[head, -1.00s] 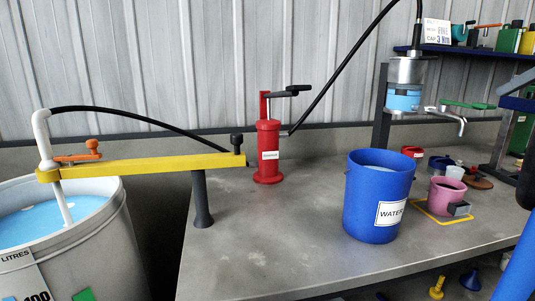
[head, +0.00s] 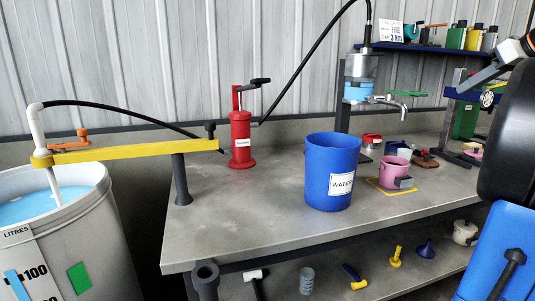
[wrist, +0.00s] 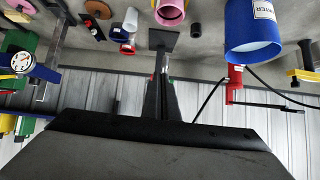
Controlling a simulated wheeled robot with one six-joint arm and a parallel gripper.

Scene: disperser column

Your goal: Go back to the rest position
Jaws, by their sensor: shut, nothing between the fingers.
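My gripper (wrist: 164,82) shows in the wrist view as dark fingers rising from a broad black body at the bottom. The fingers are shut and empty, in front of the dispenser stand's post and dark base plate (wrist: 163,40). The wrist picture is upside down. In the head view, my arm fills the right edge in black and blue; the gripper's fingers cannot be made out there. The dispenser column (head: 362,78), with its blue band and tap, stands at the back of the bench.
A blue WATER bucket (head: 332,172) and a pink cup (head: 393,170) stand on the grey bench (head: 250,215). A red pump (head: 241,140) stands behind. A white drum (head: 95,235) with a yellow bar (head: 125,153) above is at left. A gauge press (head: 462,115) is near my arm. The bench's front middle is clear.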

